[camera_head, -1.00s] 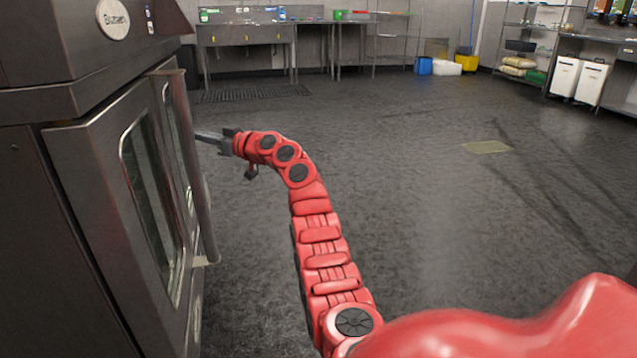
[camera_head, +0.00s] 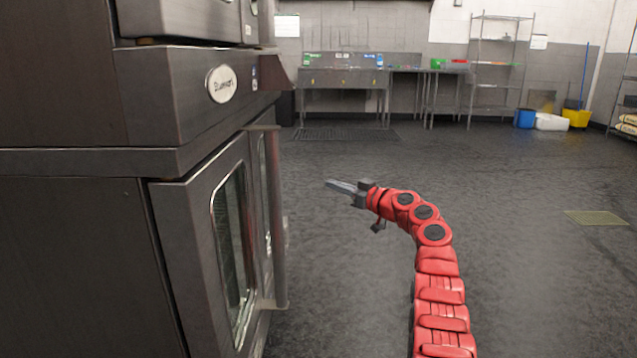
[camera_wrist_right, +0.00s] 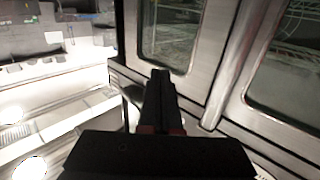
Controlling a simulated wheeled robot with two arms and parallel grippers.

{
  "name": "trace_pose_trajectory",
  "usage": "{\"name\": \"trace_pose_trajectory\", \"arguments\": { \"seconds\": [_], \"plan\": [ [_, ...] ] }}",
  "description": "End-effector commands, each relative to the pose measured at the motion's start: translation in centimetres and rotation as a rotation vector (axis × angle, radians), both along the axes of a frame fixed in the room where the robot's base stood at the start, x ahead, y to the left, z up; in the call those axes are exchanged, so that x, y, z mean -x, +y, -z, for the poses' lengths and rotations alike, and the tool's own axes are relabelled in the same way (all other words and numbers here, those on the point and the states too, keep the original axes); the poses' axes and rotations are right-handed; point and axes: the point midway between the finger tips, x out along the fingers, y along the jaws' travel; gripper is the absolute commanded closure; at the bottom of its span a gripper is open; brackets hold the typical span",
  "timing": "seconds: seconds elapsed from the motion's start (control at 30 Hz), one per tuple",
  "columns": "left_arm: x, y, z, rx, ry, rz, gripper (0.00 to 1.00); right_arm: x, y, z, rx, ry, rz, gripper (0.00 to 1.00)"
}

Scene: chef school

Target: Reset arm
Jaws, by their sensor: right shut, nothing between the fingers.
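My right arm is red and segmented and reaches up from the bottom right in the head view. Its gripper (camera_head: 341,186) is shut and empty, pointing left toward the oven (camera_head: 218,250), with a gap of floor between its tip and the oven's vertical door handle (camera_head: 272,215). In the right wrist view the dark gripper (camera_wrist_right: 161,80) has its fingers together, in front of the oven doors (camera_wrist_right: 185,35). My left gripper is not in view.
The steel double oven fills the left side. A sink counter (camera_head: 345,78) and a wire shelf (camera_head: 495,75) stand along the back wall. A blue bin (camera_head: 525,118) and a yellow bucket (camera_head: 577,117) are at the back right. The middle floor is clear.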

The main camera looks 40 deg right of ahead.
Motion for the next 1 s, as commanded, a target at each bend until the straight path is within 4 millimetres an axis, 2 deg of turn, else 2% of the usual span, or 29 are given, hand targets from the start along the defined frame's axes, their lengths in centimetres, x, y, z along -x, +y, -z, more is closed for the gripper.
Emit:
{"name": "trace_pose_trajectory", "arguments": {
  "seconds": [0.17,0.47,0.57,0.67,0.7,0.77,0.8,0.9,0.97,1.0],
  "plan": [
    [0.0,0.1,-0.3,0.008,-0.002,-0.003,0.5,0.6,-1.1,0.0,-0.001,-0.001,-0.002,1.0],
    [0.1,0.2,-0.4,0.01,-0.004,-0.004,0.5,0.4,-1.3,0.6,-0.006,0.003,0.01,1.0],
    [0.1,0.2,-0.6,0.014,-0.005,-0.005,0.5,-0.7,-2.0,3.1,-0.034,0.024,0.082,1.0],
    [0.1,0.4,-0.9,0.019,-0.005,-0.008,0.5,-2.2,-3.4,8.6,-0.082,0.057,0.241,1.0],
    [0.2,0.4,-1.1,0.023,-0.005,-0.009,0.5,-2.5,-3.9,11.0,-0.093,0.062,0.324,1.0],
    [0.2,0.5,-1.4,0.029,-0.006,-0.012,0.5,-2.5,-4.4,14.6,-0.103,0.059,0.451,1.0],
    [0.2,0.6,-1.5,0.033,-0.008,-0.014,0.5,-2.0,-4.6,16.6,-0.1,0.042,0.534,1.0],
    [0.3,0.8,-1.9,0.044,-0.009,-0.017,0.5,0.1,-3.7,19.8,-0.065,-0.039,0.706,1.0],
    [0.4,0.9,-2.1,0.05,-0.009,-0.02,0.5,1.8,-2.3,20.6,-0.033,-0.119,0.782,1.0],
    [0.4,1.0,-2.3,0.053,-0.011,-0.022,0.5,3.2,-1.0,20.7,-0.006,-0.184,0.82,1.0]
  ]
}}
